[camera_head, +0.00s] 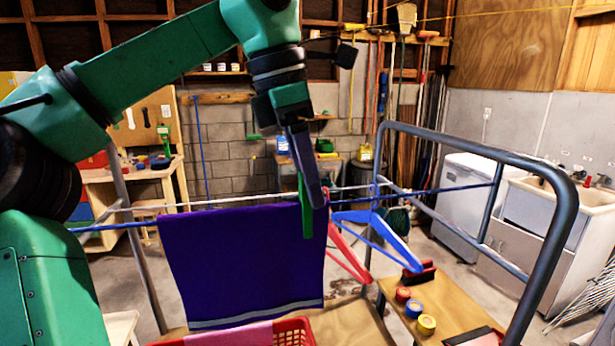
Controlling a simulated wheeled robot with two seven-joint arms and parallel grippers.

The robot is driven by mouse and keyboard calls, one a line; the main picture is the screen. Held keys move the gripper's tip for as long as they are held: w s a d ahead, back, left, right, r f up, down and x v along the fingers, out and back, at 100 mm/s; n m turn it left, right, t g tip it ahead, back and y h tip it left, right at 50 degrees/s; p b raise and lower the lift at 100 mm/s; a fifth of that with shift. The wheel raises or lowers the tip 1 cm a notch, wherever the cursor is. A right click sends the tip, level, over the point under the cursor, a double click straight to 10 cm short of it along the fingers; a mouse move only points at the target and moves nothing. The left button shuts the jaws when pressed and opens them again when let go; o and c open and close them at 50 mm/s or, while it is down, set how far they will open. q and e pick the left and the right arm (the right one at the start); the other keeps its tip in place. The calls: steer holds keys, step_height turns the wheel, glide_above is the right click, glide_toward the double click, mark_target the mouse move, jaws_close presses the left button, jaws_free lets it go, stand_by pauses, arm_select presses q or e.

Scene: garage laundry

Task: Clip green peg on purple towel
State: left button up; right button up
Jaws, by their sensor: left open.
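The purple towel (240,262) hangs over the blue line of the drying rack, with a pale stripe near its lower edge. The green peg (307,215) points down at the towel's top right corner, in front of the cloth and across the line. My left gripper (313,197) is open, pointing down, with its dark finger right beside the peg. The finger hides part of the peg and of the line. I cannot tell from this view whether the peg's jaws pinch the cloth. My right gripper is not in view.
Blue (378,232) and red (348,252) hangers hang just right of the towel. The rack's grey tube frame (480,150) curves around the right. A red basket (295,332) with pink cloth sits below. A wooden bench (440,302) holds several coloured round items.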

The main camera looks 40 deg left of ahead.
arm_select(q)
steer(key=p+v, duration=0.5)
steer(key=v, duration=0.7)
steer(key=shift+f, duration=0.1)
